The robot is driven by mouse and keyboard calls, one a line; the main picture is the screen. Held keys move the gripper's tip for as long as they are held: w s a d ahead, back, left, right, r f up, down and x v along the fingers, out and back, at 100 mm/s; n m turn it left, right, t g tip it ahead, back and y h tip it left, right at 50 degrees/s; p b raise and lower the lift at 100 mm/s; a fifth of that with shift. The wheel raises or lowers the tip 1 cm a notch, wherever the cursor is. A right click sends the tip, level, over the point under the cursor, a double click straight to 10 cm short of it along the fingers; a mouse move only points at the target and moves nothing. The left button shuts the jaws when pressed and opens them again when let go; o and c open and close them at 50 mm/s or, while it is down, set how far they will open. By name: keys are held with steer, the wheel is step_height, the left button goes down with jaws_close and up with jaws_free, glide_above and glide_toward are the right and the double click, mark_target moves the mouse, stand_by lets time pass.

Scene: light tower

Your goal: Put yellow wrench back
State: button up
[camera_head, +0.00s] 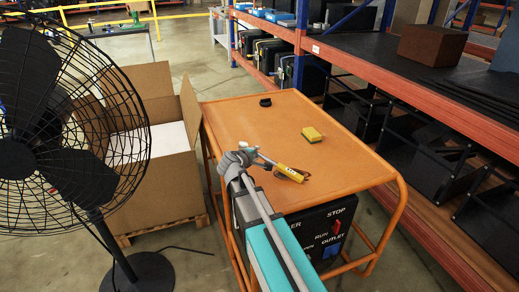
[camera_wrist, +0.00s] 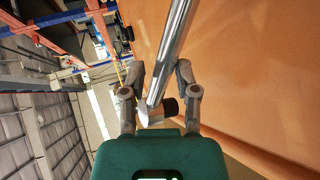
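The yellow wrench (camera_head: 289,172) shows its yellow handle over the orange table top in the head view. Its metal shaft runs up and left from the handle to my gripper (camera_head: 250,157). In the wrist view, the bright metal shaft (camera_wrist: 174,45) passes between my two fingers (camera_wrist: 161,72) and ends in a metal head with a dark part near the palm. The fingers are drawn in around the tool, and I read them as shut on it. The yellow handle is outside the wrist view. Whether the handle touches the table is unclear.
The orange table (camera_head: 235,115) carries a yellow box-like item (camera_head: 312,134) and a small black object (camera_head: 265,102). A black fan (camera_head: 60,130) and an open cardboard box (camera_head: 165,190) stand at the left. A shelf rack (camera_head: 400,92) lines the right.

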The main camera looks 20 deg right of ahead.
steer(key=shift+s+a+r, duration=0.25)
steer(key=shift+s+a, duration=0.15)
steer(key=shift+s, duration=0.1)
steer(key=shift+r, duration=0.15)
